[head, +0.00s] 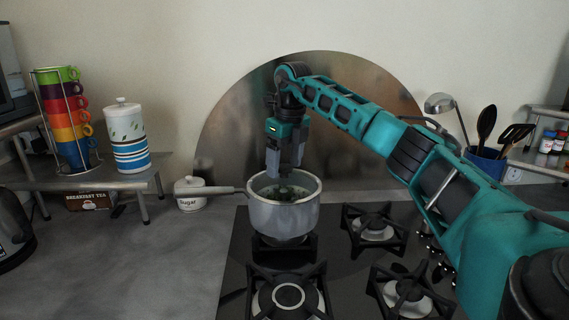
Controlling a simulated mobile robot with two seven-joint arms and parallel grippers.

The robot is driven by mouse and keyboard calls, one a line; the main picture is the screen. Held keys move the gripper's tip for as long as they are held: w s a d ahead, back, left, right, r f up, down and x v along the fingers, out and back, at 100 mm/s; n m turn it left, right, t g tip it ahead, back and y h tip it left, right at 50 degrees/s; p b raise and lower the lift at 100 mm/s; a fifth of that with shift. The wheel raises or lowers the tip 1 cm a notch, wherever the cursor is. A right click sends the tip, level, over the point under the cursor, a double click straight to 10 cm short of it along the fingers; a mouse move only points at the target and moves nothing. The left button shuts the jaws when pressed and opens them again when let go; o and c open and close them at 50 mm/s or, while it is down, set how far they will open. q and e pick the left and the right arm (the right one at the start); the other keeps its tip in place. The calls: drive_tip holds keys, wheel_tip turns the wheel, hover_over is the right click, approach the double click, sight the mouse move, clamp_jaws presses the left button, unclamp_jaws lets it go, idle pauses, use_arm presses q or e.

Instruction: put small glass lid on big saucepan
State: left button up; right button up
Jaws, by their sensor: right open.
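The big saucepan (283,215) is grey metal and stands on the back left burner, its long handle pointing left. My right gripper (284,172) points straight down over the saucepan's opening, its fingertips close to rim height. It is open. Just below the fingertips, a dark knob-like shape (287,190) sits in the middle of a greenish, glassy surface within the rim. This may be the small glass lid, but its edge is not clear and the fingers partly cover it. I cannot tell whether the fingers touch it. My left gripper is not in view.
A white sugar pot (190,203) stands behind the saucepan handle. Other burners (374,231) on the black hob are empty. A blue utensil holder (486,160) stands at right. Stacked cups (70,125) and a striped canister (127,145) stand on the left shelf. The front left counter is clear.

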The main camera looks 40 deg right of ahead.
wheel_tip(320, 180, up, 12)
drive_tip(key=s, duration=0.1)
drive_tip(key=shift+s, duration=0.2)
